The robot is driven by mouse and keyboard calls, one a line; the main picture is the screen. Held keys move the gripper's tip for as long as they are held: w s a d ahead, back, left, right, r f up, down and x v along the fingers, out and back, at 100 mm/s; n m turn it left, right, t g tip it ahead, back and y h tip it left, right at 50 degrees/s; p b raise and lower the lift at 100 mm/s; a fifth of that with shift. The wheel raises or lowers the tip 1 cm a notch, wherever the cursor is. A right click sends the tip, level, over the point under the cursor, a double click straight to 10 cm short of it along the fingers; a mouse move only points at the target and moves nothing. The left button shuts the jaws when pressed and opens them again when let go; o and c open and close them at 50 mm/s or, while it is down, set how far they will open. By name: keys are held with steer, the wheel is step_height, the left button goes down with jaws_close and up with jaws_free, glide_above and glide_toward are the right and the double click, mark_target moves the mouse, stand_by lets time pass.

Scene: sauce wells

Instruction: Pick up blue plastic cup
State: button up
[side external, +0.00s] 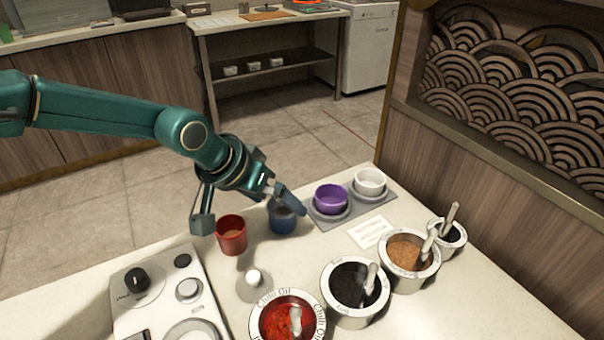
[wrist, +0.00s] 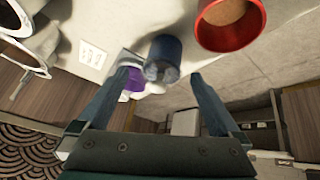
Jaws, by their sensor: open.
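The blue plastic cup (side external: 281,219) stands upright on the white counter, between a red cup and a grey tray. In the wrist view the blue cup (wrist: 164,52) shows between and just beyond my fingertips. My gripper (side external: 287,203) is open and empty, at the cup's upper part in the side view, with one finger partly covering it. In the wrist view my gripper (wrist: 162,74) has its fingers spread on either side of the cup. I cannot tell whether a finger touches it.
The red cup (side external: 231,238) stands close left of the blue one. The grey tray (side external: 345,214) holds a purple cup (side external: 331,197) and a white cup (side external: 370,181). Several sauce wells, including chili oil (side external: 287,321), line the front. A control panel (side external: 160,302) is at left.

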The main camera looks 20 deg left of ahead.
mark_target(282, 205)
steer(key=shift+x, duration=1.95)
steer(key=c, duration=1.3)
steer(key=shift+c, duration=0.2)
steer(key=shift+r, duration=0.2)
steer(key=shift+r, duration=0.55)
steer(key=r, duration=0.1)
steer(key=a+r, duration=0.1)
steer(key=r, duration=0.1)
steer(key=shift+r, duration=0.1)
steer(key=a+r, duration=0.6)
steer(key=a, duration=0.4)
steer(key=shift+a+r, duration=0.2)
steer(key=shift+a, duration=0.2)
